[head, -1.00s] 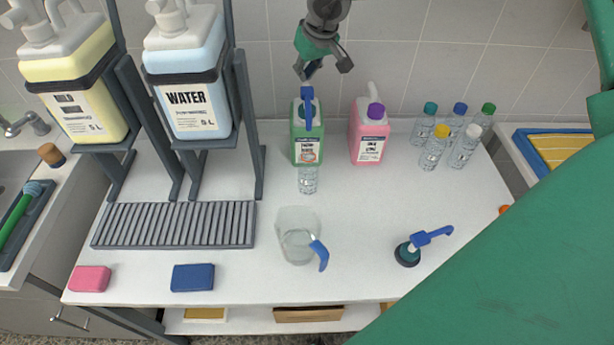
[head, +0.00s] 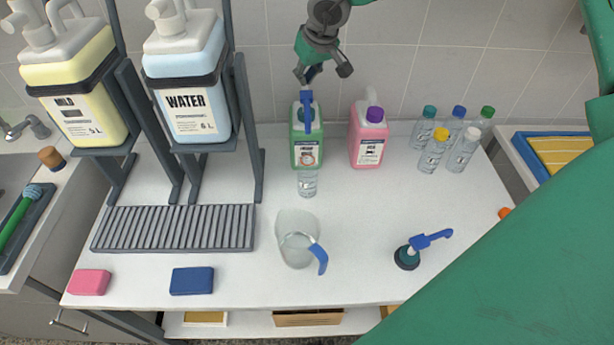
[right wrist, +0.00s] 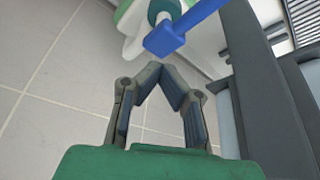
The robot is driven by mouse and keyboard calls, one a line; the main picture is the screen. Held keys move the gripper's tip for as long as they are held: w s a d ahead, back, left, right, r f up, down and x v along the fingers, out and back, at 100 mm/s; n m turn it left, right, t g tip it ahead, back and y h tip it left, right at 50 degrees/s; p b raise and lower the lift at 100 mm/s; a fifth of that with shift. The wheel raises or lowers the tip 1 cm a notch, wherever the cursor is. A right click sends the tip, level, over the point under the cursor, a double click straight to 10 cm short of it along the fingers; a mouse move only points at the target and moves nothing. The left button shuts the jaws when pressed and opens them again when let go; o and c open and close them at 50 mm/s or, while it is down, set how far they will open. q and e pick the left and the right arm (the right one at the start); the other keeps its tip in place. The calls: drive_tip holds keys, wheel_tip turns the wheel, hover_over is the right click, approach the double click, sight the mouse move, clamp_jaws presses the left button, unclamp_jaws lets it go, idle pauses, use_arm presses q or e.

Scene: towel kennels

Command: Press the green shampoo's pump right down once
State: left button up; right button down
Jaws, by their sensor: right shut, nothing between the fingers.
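The green shampoo bottle (head: 306,152) stands upright at the back of the white table, with a blue pump (head: 307,98) on top. My right gripper (head: 322,74) is just above and behind the pump head, shut and empty. In the right wrist view its fingertips (right wrist: 164,70) meet close to the blue pump nozzle (right wrist: 178,34); a small gap shows between them. Part of the green bottle (right wrist: 124,12) shows at the top there. The pump appears raised. My left gripper is not in view.
Racked canisters (head: 190,75) are left.

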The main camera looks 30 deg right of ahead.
drive_tip(key=shift+d+f, duration=0.15)
drive_tip(key=shift+d, duration=0.15)
